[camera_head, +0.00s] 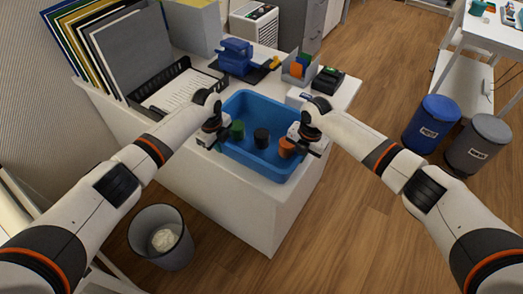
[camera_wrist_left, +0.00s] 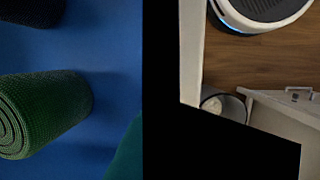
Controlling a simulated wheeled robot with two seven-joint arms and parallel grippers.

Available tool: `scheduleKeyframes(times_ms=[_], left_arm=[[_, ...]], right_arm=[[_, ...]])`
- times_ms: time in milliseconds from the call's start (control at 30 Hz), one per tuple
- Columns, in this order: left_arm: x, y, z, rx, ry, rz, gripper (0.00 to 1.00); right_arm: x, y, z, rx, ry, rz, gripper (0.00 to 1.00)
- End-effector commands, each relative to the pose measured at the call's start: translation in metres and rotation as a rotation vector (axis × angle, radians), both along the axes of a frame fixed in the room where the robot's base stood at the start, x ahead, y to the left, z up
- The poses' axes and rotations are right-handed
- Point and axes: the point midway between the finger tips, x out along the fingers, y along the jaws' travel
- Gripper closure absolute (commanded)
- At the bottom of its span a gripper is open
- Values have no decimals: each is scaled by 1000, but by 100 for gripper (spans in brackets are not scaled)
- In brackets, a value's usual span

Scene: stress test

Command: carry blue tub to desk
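The blue tub (camera_head: 264,106) sits on a white counter (camera_head: 236,189), near its front corner. It holds a green roll (camera_head: 237,130), a black one (camera_head: 261,138) and an orange one (camera_head: 286,147). My left gripper (camera_head: 212,138) is at the tub's left rim and my right gripper (camera_head: 304,142) at its right rim. The left wrist view looks down on the tub's blue inside (camera_wrist_left: 105,60) with the green roll (camera_wrist_left: 40,112); a black shape fills the middle. The fingers are too small or hidden to tell whether either gripper is shut on the rim.
A paper tray (camera_head: 178,90), a blue device (camera_head: 236,56), a small organizer (camera_head: 299,68) and a black device (camera_head: 327,80) stand behind the tub. A waste bin (camera_head: 160,237) stands on the floor at left. A white table (camera_head: 497,32) and two bins (camera_head: 431,122) are at right. Floor between is clear.

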Motion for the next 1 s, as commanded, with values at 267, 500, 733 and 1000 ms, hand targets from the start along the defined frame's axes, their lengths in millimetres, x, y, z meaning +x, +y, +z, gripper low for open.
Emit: scheduleKeyframes(times_ms=[267, 500, 733, 1000], left_arm=[[0, 5, -11, 9, 1, 6, 78], [0, 2, -10, 3, 0, 2, 76], [0, 2, 6, 1, -3, 1, 76], [-4, 6, 63, 4, -4, 1, 76]], right_arm=[[1, -5, -11, -8, 1, -6, 78], [0, -2, -10, -3, 0, -3, 76], [0, -1, -10, -2, 0, -1, 76], [0, -1, -10, -1, 1, -1, 76]])
